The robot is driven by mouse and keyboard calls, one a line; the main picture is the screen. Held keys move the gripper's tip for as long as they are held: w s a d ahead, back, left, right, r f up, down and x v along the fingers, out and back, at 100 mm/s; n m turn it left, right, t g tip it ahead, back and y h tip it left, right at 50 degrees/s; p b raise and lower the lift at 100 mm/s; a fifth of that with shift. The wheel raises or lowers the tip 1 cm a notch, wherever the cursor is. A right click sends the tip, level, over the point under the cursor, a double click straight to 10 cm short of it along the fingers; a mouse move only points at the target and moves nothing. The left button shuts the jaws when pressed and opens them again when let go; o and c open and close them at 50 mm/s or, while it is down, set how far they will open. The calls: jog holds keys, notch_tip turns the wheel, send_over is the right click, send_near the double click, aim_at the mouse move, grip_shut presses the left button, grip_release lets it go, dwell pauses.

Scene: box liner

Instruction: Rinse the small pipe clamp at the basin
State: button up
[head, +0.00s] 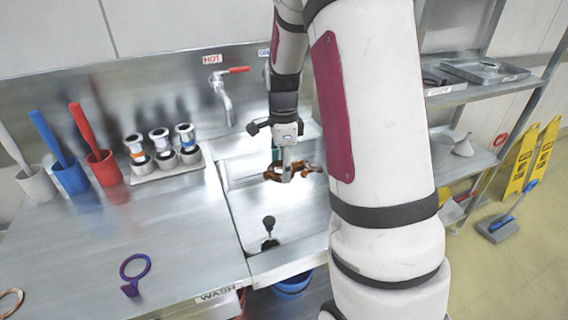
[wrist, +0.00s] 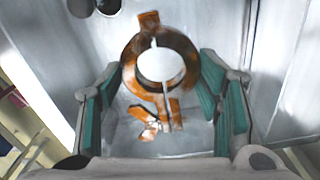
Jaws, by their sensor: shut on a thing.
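A copper-orange pipe clamp (head: 305,168) is held by my gripper (head: 287,172) over the basin (head: 297,222) in the head view. In the wrist view the clamp (wrist: 131,75) shows as a split ring with a tab at the top and a lower part between the teal pads of my gripper (wrist: 165,108). The basin's inside lies behind it. The tap (head: 222,95) with a red handle and a HOT label stands at the back, left of the gripper. A second label beside my arm is partly hidden. I cannot tell whether water is running.
A purple ring clamp (head: 134,273) lies on the left counter, and a copper ring (head: 10,302) at its left edge. Cups with brushes (head: 70,178) and a rack of fittings (head: 165,170) stand behind. A dark knobbed object (head: 269,226) is in the basin. Shelves (head: 490,88) stand right.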

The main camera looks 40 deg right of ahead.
jog(key=shift+f+b, duration=6.2)
jog(key=shift+f, duration=2.7)
jog(key=shift+d+r+p, duration=0.1)
jog(key=shift+r+p, duration=6.55)
jog(key=shift+r, duration=2.65)
